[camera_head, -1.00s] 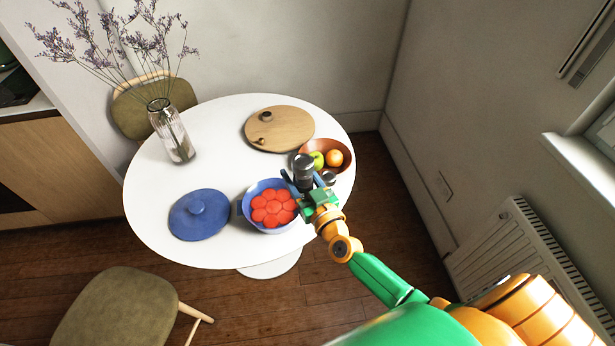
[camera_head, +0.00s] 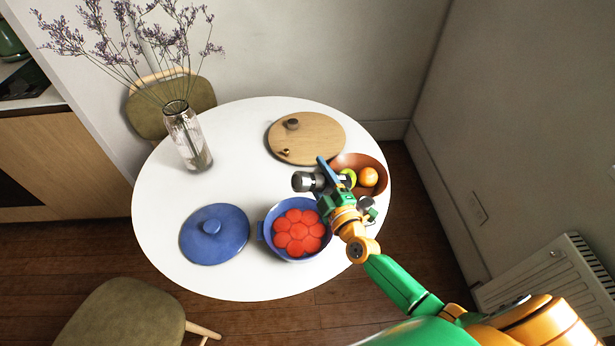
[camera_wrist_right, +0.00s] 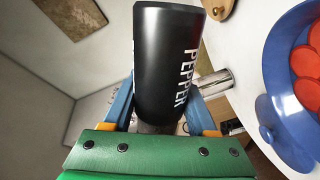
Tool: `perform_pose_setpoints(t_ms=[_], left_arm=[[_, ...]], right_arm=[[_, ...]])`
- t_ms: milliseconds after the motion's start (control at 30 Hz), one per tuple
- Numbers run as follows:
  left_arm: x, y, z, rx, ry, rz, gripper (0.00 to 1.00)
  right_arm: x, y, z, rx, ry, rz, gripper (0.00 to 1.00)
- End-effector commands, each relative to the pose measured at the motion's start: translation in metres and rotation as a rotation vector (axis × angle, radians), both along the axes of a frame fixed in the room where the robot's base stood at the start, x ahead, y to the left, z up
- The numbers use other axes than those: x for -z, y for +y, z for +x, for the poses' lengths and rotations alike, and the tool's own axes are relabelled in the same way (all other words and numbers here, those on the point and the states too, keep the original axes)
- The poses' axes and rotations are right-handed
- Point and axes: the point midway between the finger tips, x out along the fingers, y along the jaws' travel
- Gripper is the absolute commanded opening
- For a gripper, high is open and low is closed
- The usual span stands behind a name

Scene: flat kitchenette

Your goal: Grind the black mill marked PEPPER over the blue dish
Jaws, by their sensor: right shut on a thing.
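The black mill marked PEPPER (camera_wrist_right: 165,60) fills the middle of the right wrist view, its lettering facing the camera. My right gripper (camera_head: 322,184) is shut on it. In the head view the mill (camera_head: 304,182) is tipped well over, its grey end pointing left. It is held above the table near the upper edge of the blue dish (camera_head: 269,238), which holds several red round pieces (camera_head: 298,232). The dish also shows at the right of the wrist view (camera_wrist_right: 275,75). The gripper partly hides the mill in the head view. My left gripper is not in view.
A fruit bowl (camera_head: 376,187) stands just behind my right gripper. A wooden board (camera_head: 322,138) with small items lies at the back. A blue lid (camera_head: 228,248) lies left of the dish. A vase (camera_head: 189,140) stands at the left. A metallic cylinder (camera_wrist_right: 214,83) shows beyond the mill.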

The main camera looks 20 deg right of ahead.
Motion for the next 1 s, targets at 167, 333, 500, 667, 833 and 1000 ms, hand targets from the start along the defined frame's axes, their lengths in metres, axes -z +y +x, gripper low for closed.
perform_pose_setpoints(t_ms=[167, 333, 500, 667, 833, 1000], left_arm=[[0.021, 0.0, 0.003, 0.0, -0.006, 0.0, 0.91], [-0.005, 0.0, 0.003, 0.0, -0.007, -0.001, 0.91], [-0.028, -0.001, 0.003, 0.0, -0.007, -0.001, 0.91], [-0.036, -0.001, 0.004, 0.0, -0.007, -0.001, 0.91], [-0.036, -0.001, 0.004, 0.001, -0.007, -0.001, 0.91], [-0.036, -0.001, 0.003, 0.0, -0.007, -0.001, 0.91]], right_arm=[[0.025, -0.011, 0.001, 0.001, -0.014, -0.333, 0.0], [0.025, -0.009, 0.001, 0.001, -0.032, -0.761, 0.0], [0.013, 0.0, 0.0, -0.002, -0.043, -0.991, 0.0], [0.009, 0.004, 0.0, -0.001, -0.05, -1.141, 0.0], [0.009, 0.005, 0.0, -0.002, -0.054, -1.188, 0.0], [0.01, 0.005, 0.0, -0.002, -0.054, -1.187, 0.0]])
